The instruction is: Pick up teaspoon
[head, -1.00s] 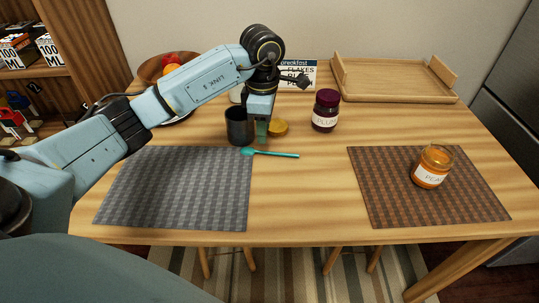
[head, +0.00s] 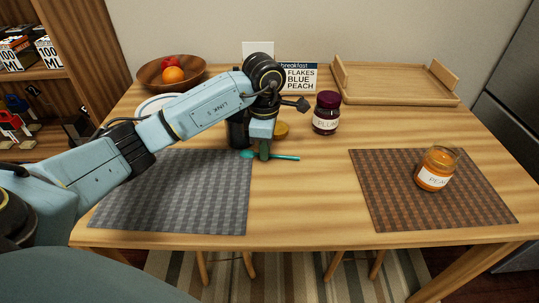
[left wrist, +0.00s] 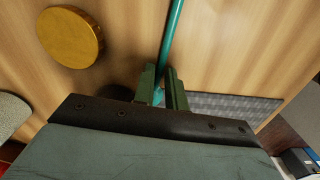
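The teal teaspoon (head: 284,157) lies on the bare wood, its bowl by the right edge of the grey placemat and its handle pointing right. My left gripper (head: 265,156) points down over the spoon near its bowl end. In the left wrist view the spoon's handle (left wrist: 172,32) runs down to the narrow gap between the two green fingertips (left wrist: 160,70). Part of the spoon shows between the fingers. I cannot tell whether they press on it. My right gripper is not in view.
A dark mug (head: 238,135) stands close left of the gripper. A yellow lid (head: 282,130) lies just behind; it also shows in the left wrist view (left wrist: 70,37). The plum jar (head: 326,113) is behind right. The grey placemat (head: 170,195) is left; table front centre is clear.

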